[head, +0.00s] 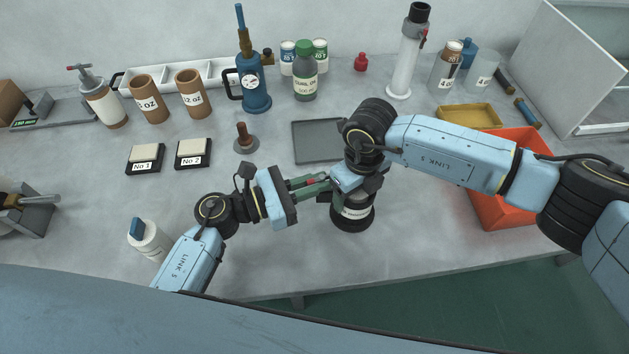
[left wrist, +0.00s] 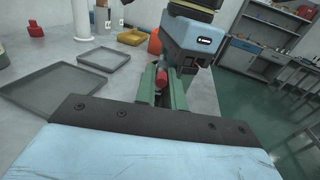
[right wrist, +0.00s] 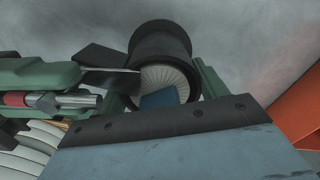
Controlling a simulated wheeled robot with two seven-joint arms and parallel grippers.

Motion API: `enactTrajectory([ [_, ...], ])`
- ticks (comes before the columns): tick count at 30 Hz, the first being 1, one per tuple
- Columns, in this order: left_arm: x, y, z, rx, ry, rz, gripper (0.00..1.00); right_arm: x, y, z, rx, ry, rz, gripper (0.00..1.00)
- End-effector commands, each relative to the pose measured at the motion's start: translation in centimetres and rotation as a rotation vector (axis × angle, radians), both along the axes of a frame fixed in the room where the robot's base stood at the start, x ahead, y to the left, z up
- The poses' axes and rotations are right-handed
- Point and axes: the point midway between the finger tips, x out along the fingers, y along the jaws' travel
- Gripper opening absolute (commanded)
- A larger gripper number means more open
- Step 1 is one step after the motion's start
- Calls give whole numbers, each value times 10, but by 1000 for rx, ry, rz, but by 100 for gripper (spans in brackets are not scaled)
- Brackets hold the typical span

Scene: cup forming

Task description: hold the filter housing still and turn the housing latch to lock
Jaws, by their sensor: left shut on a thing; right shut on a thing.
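The filter housing (head: 352,212) is a dark upright cylinder with a pale label band near the table's front edge. The right wrist view shows its open round mouth (right wrist: 163,50) with pale pleats and something blue inside. My right gripper (head: 357,185) is over the housing from above and shut on it; its fingertips are mostly hidden in the head view. The housing latch is a metal rod with a red grip (right wrist: 16,98), reaching the housing's side. My left gripper (head: 318,184) is shut around the latch; its red part (left wrist: 162,77) shows between the green fingers.
A grey tray (head: 312,154) lies just behind the housing. An orange bin (head: 487,208) stands to the right, under my right arm. A white canister (head: 152,243) stands near my left arm. A plunger-like tamper (head: 244,143) and two labelled pads lie farther back left.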

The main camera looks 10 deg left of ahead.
Motion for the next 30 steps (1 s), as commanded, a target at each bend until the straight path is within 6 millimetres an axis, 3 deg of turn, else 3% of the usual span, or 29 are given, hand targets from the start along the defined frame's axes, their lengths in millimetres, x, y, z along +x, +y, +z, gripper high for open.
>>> enactTrajectory([
  [22, 1, 2, 0, 1, 0, 6, 0, 0, -1, 0, -2, 1, 0, 35],
  [23, 1, 2, 0, 1, 0, 6, 15, 0, -1, 0, -2, 1, 0, 35],
  [24, 1, 2, 0, 1, 0, 6, 20, 0, -1, 0, -2, 1, 0, 35],
  [30, 1, 1, 0, 1, 0, 3, 23, 0, -1, 0, -1, 0, 0, 35],
])
